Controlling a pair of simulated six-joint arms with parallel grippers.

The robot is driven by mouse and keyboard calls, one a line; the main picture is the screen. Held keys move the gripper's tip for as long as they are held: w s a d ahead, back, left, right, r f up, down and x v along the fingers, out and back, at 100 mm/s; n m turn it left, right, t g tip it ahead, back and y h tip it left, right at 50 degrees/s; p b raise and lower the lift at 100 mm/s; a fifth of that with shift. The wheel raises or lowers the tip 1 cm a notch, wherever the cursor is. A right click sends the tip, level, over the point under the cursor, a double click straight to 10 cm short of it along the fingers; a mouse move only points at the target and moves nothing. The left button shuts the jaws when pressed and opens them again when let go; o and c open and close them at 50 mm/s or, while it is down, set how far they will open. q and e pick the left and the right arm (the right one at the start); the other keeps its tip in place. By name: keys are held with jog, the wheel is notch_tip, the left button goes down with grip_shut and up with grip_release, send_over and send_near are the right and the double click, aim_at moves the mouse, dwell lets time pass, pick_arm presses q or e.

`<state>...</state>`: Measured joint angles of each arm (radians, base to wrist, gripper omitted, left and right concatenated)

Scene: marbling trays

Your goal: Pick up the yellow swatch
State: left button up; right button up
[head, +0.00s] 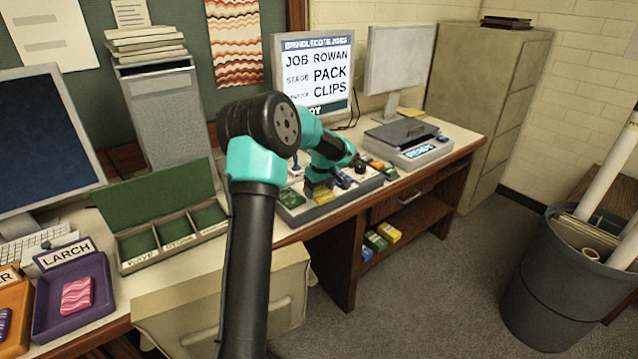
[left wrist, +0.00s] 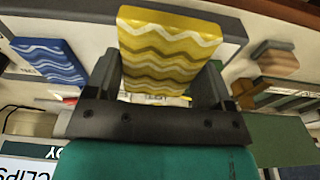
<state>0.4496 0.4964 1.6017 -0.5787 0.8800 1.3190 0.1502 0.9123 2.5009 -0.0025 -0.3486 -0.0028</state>
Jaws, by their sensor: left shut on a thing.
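The yellow swatch (left wrist: 170,45) has wavy white and brown bands and stands between the two dark fingers of my left gripper (left wrist: 162,90) in the left wrist view. In the head view the left gripper (head: 319,186) points down over the grey sorting tray (head: 343,204), and the yellow swatch (head: 324,198) shows at its fingertips. The gripper is shut on it. I cannot tell whether the swatch is clear of the tray. My right gripper is in neither view.
A blue wavy swatch (left wrist: 50,60) lies near the gripper. A green open box (head: 172,259) with compartments stands to the left. A purple LARCH tray (head: 48,284) holds a pink swatch (head: 77,295). A grey STENDS box (head: 405,157) and monitor (head: 315,77) stand behind.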

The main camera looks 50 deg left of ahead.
aim_at(320, 199)
pick_arm(q)
jog(key=s+d, duration=0.4)
jog(key=d, duration=0.1)
jog(key=shift+s+d+r, duration=0.1)
jog(key=shift+s+r, duration=0.15)
jog(key=shift+r, duration=0.05)
dwell(0.4)
